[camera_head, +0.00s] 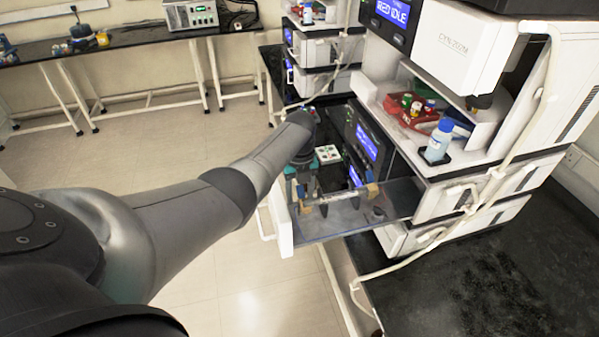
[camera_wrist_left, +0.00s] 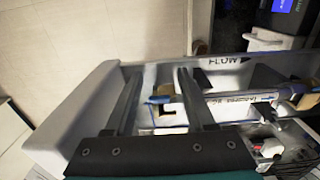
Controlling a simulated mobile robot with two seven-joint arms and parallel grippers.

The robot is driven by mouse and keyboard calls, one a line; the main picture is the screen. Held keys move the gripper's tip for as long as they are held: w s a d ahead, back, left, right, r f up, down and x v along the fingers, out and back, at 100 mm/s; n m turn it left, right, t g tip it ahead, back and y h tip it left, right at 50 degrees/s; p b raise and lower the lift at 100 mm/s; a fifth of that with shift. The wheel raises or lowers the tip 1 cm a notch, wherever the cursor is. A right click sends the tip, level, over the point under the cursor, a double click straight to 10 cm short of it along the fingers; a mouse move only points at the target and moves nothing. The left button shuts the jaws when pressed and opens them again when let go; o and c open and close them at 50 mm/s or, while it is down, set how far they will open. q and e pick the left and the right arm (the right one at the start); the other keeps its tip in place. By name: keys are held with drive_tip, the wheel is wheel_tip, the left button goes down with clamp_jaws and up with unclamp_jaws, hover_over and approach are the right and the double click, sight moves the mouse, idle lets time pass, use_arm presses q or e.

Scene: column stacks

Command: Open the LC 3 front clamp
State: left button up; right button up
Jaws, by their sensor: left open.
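Another tan clamp (camera_head: 373,189) shows at the far end. My left gripper (camera_wrist_left: 157,72) is open, its fingers either side of the near clamp in the picture; contact cannot be told. Which one is LC 3 front is not readable.
A white tray wall marked FLOW (camera_wrist_left: 225,60) runs behind the column. A blue-capped bottle (camera_head: 438,141) and a red vial rack (camera_head: 410,107) stand on the instrument. Tubing hangs along the right stack. The floor at left is clear.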

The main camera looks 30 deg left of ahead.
sight(299, 186)
use_arm(q)
wheel_tip(299, 186, up, 14)
drive_tip(key=p, duration=0.1)
drive_tip(key=shift+r, duration=0.2)
drive_tip(key=shift+a, duration=0.1)
idle(0.5)
